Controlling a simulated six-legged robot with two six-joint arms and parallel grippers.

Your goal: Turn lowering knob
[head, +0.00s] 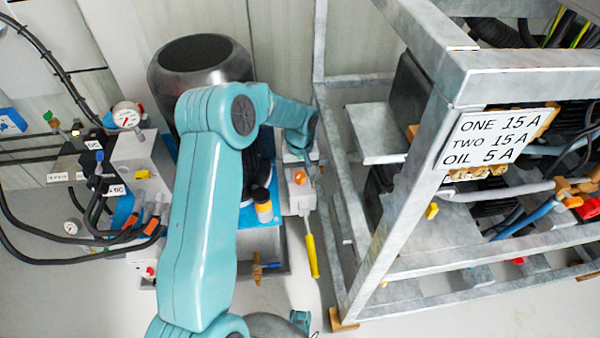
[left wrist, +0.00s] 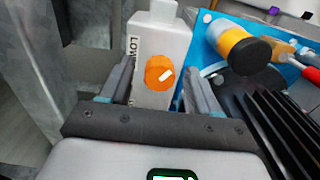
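The lowering knob (left wrist: 159,72) is a round orange knob with a white mark, on the face of a pale block (left wrist: 158,38) whose label begins "LOW". In the head view the orange knob (head: 299,177) shows on the grey block right of the black cylinder. My left gripper (left wrist: 158,68) is open, one finger on each side of the knob, apparently with gaps. In the head view the left gripper (head: 306,160) is small and partly hidden by its wrist.
A yellow-handled lever (head: 311,256) hangs below the block. A metal frame (head: 352,270) stands close on the right. Gauges and hoses fill the left.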

